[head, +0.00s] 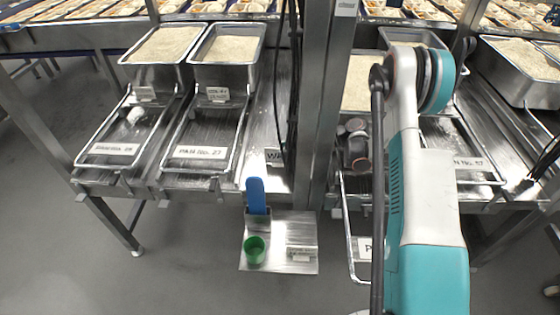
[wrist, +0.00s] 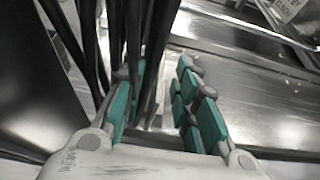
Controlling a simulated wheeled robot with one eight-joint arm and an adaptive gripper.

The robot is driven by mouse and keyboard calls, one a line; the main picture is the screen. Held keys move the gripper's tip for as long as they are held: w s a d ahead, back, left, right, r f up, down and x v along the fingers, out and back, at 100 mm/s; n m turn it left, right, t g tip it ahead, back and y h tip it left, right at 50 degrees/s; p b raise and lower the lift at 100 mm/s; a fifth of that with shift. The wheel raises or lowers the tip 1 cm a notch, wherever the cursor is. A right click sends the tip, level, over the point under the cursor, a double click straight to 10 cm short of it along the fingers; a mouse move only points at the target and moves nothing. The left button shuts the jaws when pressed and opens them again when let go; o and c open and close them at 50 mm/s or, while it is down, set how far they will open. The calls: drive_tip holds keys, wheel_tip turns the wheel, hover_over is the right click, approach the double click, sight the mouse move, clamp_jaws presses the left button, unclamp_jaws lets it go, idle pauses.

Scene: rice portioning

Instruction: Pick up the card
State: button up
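Several cards are in view, and I cannot tell which one is meant. A small white card (head: 301,254) lies on the small metal shelf (head: 282,227) at the front. A card marked "W" (head: 274,156) sits at the edge of the metal counter, partly cut off by the post. Small cards (head: 145,94) (head: 218,94) are on the fronts of the two rice pans at left. In the wrist view a printed card (wrist: 289,9) shows at the top right. My gripper (wrist: 164,70) is open, with dark cables or bars behind its fingers and no card between them.
A green cup (head: 254,250) and a blue scoop (head: 256,195) stand on the small shelf. Upright metal posts (head: 327,100) divide the counter. Labelled empty trays (head: 125,150) lie before the rice pans at left. My arm hides part of the right side.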

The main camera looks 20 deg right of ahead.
sight(280, 163)
drive_tip(key=b+x, duration=0.1)
drive_tip(key=x, duration=0.2)
drive_tip(key=shift+f, duration=0.2)
clamp_jaws()
drive_tip(key=shift+r, duration=0.1)
